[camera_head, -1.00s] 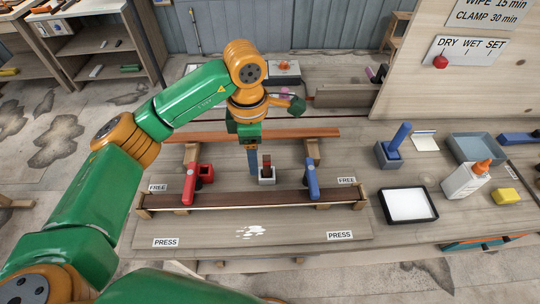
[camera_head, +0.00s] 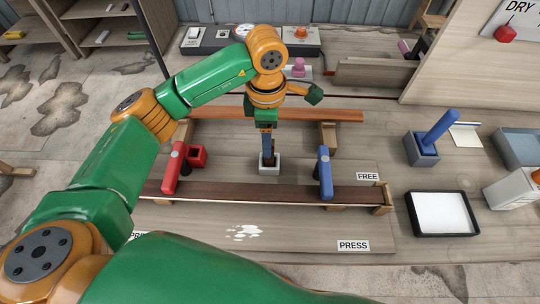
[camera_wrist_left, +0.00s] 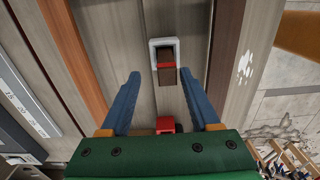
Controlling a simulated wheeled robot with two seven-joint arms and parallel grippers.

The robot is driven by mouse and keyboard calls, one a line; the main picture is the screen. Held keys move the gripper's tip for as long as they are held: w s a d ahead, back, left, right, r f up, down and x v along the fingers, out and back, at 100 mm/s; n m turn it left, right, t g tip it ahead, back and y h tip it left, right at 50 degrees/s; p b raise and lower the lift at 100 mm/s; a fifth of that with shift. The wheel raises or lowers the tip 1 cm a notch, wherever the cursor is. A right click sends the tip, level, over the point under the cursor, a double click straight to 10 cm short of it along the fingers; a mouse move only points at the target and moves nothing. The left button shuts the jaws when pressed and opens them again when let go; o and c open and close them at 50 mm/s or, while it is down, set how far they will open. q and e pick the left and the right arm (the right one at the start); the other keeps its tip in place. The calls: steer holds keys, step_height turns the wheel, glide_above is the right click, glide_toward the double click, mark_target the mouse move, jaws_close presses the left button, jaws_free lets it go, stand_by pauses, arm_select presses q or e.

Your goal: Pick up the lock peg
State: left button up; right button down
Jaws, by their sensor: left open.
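The lock peg (camera_wrist_left: 166,75), which I take to be the brown peg with a red band, stands in a small pale grey holder (camera_wrist_left: 154,45) at the middle of the bench. In the head view the peg (camera_head: 270,169) is partly hidden by my gripper, above the holder (camera_head: 276,170). My left gripper (camera_head: 267,151) points down over the holder. In the left wrist view its blue fingers (camera_wrist_left: 159,77) are spread, with the peg lying between and slightly beyond the tips. Contact cannot be told. My right gripper is not in view.
A reddish wooden bar (camera_head: 335,115) lies behind. A blue holder (camera_head: 424,150) and a white-filled tray (camera_head: 410,225) are at right.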

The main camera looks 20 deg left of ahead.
arm_select(q)
steer(key=shift+s+d+f+p, duration=0.1)
steer(key=shift+s+f+p, duration=0.15)
steer(key=shift+f+p, duration=0.35)
steer(key=shift+s+f+p, duration=0.25)
steer(key=shift+f+p, duration=0.25)
steer(key=shift+f, duration=0.15)
step_height(320, 180, down, 3)
steer(key=shift+r, duration=0.15)
jaws_close()
